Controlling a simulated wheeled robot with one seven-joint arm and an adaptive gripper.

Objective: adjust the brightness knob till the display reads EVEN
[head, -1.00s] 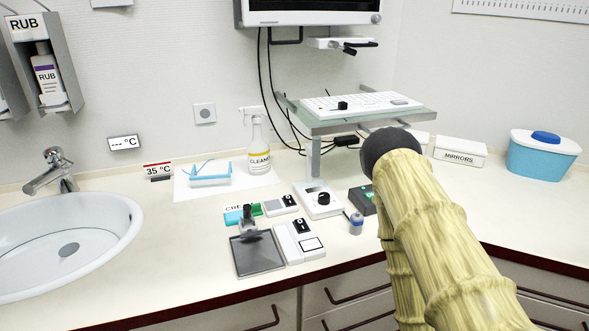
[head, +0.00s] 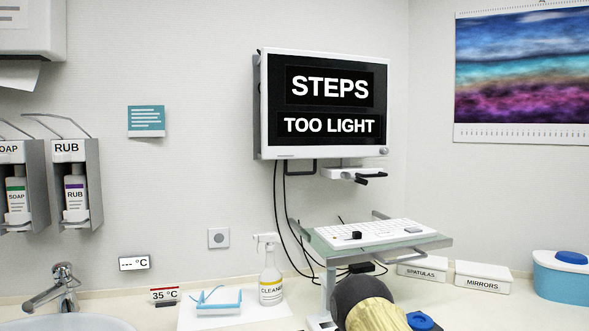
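The display (head: 325,149) is a white-framed monitor on the back wall. Its dark screen reads "STEPS" above "TOO LIGHT". A small round grey knob (head: 383,151) sits at the lower right of its frame; I cannot tell whether it is the brightness knob. My arm shows at the bottom with a dark rounded end and a yellowish sleeve, in front of the counter. My gripper's fingers are not visible.
A keyboard (head: 376,231) lies on a glass shelf (head: 430,242) below the monitor. White boxes, including one marked MIRRORS (head: 483,277), and a blue tub (head: 562,280) stand at the right.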

